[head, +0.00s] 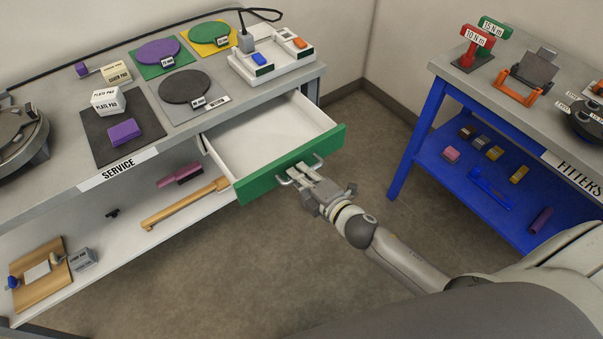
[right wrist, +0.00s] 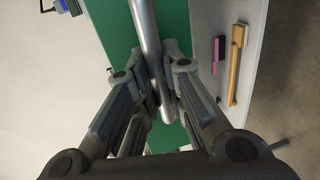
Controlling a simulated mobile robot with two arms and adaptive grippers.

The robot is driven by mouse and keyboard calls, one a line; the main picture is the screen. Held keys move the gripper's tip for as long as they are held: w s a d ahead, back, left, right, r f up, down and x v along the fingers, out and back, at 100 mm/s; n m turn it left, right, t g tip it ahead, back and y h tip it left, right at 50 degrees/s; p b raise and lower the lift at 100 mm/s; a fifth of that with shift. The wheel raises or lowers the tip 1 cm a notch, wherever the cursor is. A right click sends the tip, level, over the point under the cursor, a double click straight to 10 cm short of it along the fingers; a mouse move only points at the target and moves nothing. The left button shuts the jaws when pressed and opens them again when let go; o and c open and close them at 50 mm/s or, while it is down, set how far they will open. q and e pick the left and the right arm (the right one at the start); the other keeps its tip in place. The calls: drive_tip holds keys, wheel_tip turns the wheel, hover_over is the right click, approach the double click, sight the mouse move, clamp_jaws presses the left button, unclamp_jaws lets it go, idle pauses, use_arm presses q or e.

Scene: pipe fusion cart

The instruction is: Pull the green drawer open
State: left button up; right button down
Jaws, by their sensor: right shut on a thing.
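The green drawer (head: 253,184) is pulled out from under the service bench in the head view, with its empty white inside showing. Its green front also fills the middle of the right wrist view (right wrist: 112,30). A silver bar handle (right wrist: 146,40) runs across that front. My right gripper (head: 304,179) is at the handle, and its fingers are shut on the bar, which passes between them in the right wrist view (right wrist: 160,85). My left gripper shows in neither view.
The service bench (head: 60,187) carries pads, coloured discs and a white tray unit (head: 272,62). Its lower shelf holds a wooden-coloured tool (head: 185,203) and a purple brush (head: 180,175). A blue fitters bench (head: 420,130) stands at right. Open floor lies between the benches.

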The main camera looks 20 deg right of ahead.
drive_tip(key=shift+s, duration=0.25)
drive_tip(key=c, duration=1.5)
unclamp_jaws()
drive_tip(key=shift+d, duration=0.1)
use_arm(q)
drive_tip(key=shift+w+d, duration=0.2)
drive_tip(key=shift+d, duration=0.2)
use_arm(e)
drive_tip(key=v, duration=1.2)
